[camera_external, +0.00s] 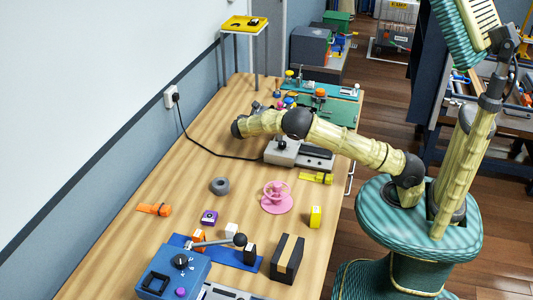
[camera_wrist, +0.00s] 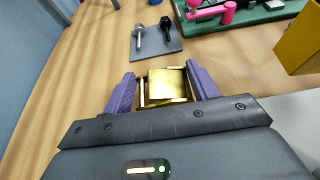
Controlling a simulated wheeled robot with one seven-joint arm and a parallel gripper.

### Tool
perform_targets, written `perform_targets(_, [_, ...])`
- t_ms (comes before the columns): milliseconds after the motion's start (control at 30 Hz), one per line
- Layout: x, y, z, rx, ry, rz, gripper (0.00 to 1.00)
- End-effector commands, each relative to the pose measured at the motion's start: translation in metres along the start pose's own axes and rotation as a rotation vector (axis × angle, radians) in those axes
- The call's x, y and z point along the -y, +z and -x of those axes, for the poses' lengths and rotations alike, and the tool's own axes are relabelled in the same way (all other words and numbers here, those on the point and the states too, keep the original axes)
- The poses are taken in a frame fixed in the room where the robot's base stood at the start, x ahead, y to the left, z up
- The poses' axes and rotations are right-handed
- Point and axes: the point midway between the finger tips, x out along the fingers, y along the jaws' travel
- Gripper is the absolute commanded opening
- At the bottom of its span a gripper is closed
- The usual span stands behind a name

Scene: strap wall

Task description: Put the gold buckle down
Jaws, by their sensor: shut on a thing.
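The gold buckle (camera_wrist: 168,86) is a shiny metal piece held between the purple fingers of my gripper (camera_wrist: 163,90) in the wrist view. My gripper is shut on it from both sides. The wood table surface shows beyond the buckle, but I cannot tell how high the buckle is above it. In the external view my arm reaches left over the table, and its far end (camera_external: 243,127) is over the back half. The buckle and the fingers are hidden there.
A grey pad with two small tools (camera_wrist: 155,42) lies beyond the gripper. A pink-handled clamp (camera_wrist: 215,12) stands on a green board. A yellow block (camera_wrist: 300,42) is at right. A grey device (camera_external: 300,153) sits under my arm. Bare wood lies left of the arm.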

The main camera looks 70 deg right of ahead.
Motion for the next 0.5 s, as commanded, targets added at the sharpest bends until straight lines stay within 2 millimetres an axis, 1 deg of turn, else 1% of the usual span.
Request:
perform_targets(33, [0.0,-0.0072,-0.003,0.001,0.0,0.003,0.35])
perform_targets(100, [0.0,-0.0118,-0.005,0.001,0.0,0.001,0.35])
perform_targets(500, [0.0,-0.0159,-0.0066,0.001,0.0,0.0,0.35])
